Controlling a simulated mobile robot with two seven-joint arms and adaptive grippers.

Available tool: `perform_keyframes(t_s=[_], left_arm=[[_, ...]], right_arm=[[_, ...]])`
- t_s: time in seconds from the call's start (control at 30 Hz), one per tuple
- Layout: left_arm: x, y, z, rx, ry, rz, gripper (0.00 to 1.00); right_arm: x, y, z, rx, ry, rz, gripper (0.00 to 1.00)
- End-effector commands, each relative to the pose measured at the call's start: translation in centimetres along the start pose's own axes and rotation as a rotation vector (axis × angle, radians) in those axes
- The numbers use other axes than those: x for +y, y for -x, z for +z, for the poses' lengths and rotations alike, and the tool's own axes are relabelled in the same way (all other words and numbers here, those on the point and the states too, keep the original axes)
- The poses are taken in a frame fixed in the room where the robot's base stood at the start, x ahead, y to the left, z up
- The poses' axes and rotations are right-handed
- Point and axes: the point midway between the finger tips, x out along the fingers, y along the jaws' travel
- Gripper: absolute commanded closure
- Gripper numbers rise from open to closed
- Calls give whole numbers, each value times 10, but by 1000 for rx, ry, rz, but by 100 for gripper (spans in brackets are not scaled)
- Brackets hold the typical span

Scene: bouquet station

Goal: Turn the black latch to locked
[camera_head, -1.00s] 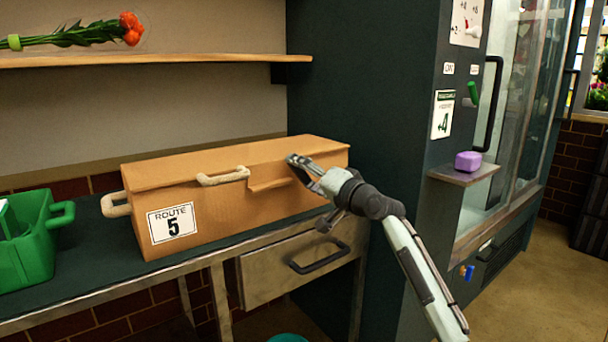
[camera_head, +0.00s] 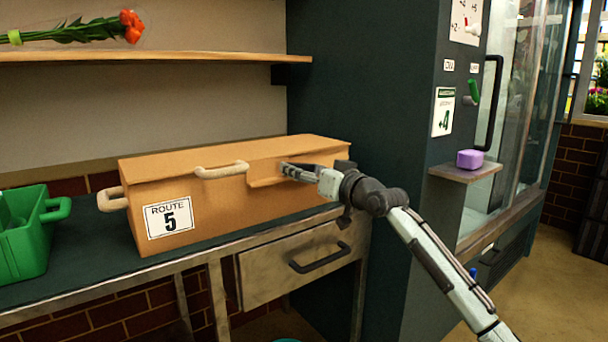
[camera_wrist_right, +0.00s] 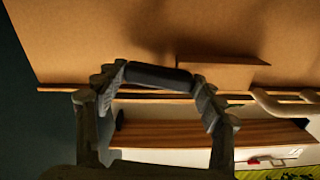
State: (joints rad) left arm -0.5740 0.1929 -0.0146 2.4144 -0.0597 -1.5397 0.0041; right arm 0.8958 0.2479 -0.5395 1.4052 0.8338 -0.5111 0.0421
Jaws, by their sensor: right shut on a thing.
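The tan box (camera_head: 215,210) with the "ROUTE 5" label stands on the dark bench top, its lid down. My right gripper (camera_head: 287,171) is at the front of the box near its right end. In the right wrist view its two fingers (camera_wrist_right: 156,92) hold the black latch (camera_wrist_right: 160,76), a short dark bar lying across between the fingertips, close to the cardboard face. In the head view the latch is hidden by the fingers, and I cannot tell a locked mark. My left gripper is not in view.
A pale rope handle (camera_head: 222,170) sits just left of the gripper. A green crate (camera_head: 28,250) stands at the left of the bench. The dark cabinet (camera_head: 375,90) rises close at right, with a purple block (camera_head: 469,159) on a ledge. A drawer (camera_head: 295,265) is below.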

Motion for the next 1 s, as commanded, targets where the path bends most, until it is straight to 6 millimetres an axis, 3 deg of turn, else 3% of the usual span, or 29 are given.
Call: perform_keyframes(t_s=[0.4,0.97,1.0], left_arm=[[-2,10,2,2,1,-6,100],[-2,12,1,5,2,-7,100],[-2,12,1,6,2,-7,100]], right_arm=[[0,0,0,0,191,1,60],[0,0,0,0,220,1,60],[0,0,0,0,220,1,27]])
